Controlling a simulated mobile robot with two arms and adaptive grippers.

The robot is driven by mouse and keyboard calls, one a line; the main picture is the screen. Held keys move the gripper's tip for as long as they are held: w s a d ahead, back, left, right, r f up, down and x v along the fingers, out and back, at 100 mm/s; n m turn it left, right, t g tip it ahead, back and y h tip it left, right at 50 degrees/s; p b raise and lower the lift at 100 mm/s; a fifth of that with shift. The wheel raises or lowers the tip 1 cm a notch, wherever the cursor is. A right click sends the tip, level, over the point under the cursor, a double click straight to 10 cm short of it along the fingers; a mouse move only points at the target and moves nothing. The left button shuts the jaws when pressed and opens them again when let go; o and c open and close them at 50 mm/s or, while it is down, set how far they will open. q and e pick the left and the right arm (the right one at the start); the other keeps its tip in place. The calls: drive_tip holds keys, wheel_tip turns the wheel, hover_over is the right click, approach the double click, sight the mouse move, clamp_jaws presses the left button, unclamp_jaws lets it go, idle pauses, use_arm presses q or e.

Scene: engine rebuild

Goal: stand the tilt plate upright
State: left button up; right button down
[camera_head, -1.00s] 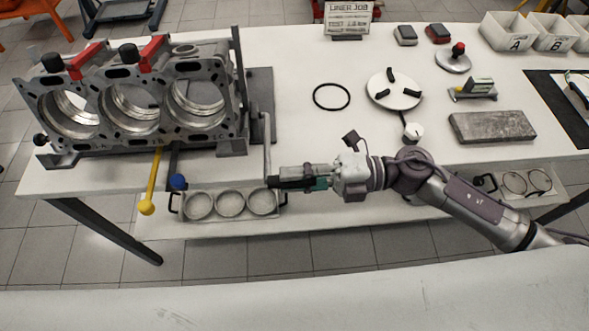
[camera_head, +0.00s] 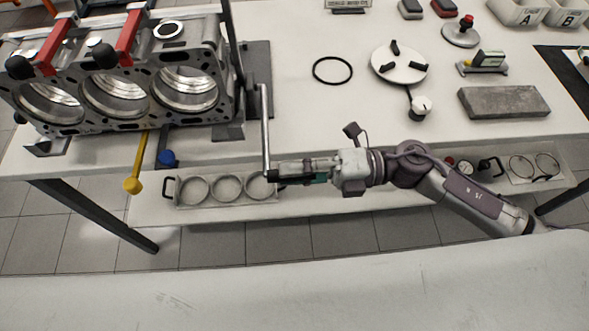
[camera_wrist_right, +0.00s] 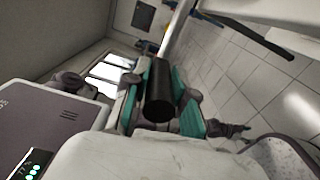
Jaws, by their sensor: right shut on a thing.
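The engine block (camera_head: 125,85), with three large bores and red clamps across its top, sits in the tilt stand at the left of the table. The tilt plate is mostly hidden by the block, so I cannot tell its exact angle. A crank with a long grey arm (camera_head: 265,125) hangs at the right of the stand, over the table's front edge. My right gripper (camera_head: 275,175) is shut on the crank's black grip (camera_wrist_right: 159,92), which lies between teal finger pads in the wrist view. My left gripper is not in view.
A lower shelf holds a tray with three rings (camera_head: 225,189). A yellow-knobbed lever (camera_head: 134,184) and a blue knob (camera_head: 168,158) stick out at the front. A black ring (camera_head: 332,70), a round fixture (camera_head: 400,63) and a grey slab (camera_head: 504,101) lie on the table.

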drive_tip(key=shift+f, duration=0.3)
drive_tip(key=c, duration=1)
unclamp_jaws()
drive_tip(key=shift+r, duration=0.1)
drive_tip(key=d, duration=1.2)
